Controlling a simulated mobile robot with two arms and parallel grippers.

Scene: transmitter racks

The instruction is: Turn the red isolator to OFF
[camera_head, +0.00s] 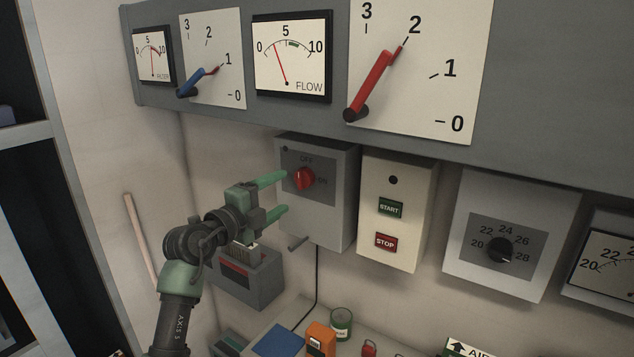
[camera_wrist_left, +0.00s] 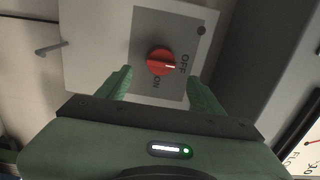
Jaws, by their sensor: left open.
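The red isolator knob (camera_head: 304,179) is on the front of a grey box (camera_head: 338,197) on the wall, with an OFF label above it and an ON label to its right. It also shows in the left wrist view (camera_wrist_left: 158,60), where its white mark points toward OFF. My left gripper (camera_head: 282,193) is open in front of the box, left of and slightly below the knob in the head view. In the left wrist view its fingers (camera_wrist_left: 160,75) are on either side below the knob, which looks clear of them. My right gripper is not in view.
A START/STOP box (camera_head: 393,180) and a black dial box (camera_head: 508,278) are to the right. Above, a panel holds gauges, a blue lever (camera_head: 196,83) and a red lever (camera_head: 370,85). Below is a shelf with an orange device (camera_head: 320,339) and a green tin (camera_head: 341,326).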

